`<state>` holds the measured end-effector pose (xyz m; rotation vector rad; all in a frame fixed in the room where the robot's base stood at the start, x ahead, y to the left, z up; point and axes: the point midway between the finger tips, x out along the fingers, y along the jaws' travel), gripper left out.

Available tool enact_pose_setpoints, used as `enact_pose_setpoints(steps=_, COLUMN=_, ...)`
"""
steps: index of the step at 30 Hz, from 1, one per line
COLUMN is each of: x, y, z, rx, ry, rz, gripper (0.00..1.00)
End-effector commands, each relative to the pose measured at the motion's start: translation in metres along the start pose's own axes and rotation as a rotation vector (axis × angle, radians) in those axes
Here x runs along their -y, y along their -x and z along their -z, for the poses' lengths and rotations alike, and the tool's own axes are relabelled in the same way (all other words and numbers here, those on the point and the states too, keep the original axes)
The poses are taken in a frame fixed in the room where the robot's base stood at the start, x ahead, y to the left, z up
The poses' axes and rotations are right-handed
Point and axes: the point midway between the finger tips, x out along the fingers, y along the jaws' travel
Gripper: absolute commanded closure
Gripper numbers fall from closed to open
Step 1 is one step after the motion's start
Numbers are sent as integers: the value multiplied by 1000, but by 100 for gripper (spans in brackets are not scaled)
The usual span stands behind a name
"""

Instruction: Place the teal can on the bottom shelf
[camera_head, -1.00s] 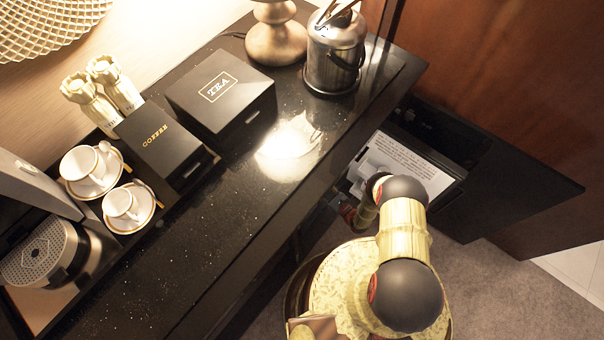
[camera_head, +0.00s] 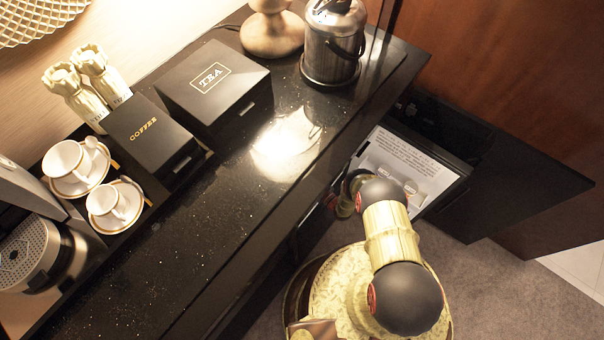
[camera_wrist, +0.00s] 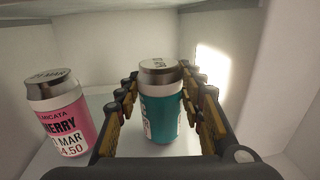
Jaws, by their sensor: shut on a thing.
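The teal can (camera_wrist: 160,112) stands upright between the fingers of my gripper (camera_wrist: 160,95) in the wrist view. It has a silver top and a white label. My gripper is shut on it. The can is inside a white fridge compartment, over a pale shelf floor (camera_wrist: 105,103); I cannot tell whether its base touches that floor. In the head view the can and my gripper are hidden behind the counter edge and my arm.
A pink can (camera_wrist: 65,118) stands left of the gripper. White walls (camera_wrist: 226,60) close in at the right and back. The fridge door (camera_head: 400,172) stands open below the black counter (camera_head: 225,195). A kettle (camera_head: 333,45), tea box (camera_head: 215,85) and cups (camera_head: 70,162) sit on the counter.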

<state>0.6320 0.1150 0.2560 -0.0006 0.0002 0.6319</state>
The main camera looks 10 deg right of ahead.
Motion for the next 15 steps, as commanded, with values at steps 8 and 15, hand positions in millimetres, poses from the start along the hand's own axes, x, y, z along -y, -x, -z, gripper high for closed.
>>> enact_pose_setpoints(steps=8, x=0, y=0, z=0, rx=1, ry=1, rz=0, gripper=94)
enact_pose_setpoints(steps=15, x=0, y=0, z=1, rx=0, ry=0, rz=0, gripper=49)
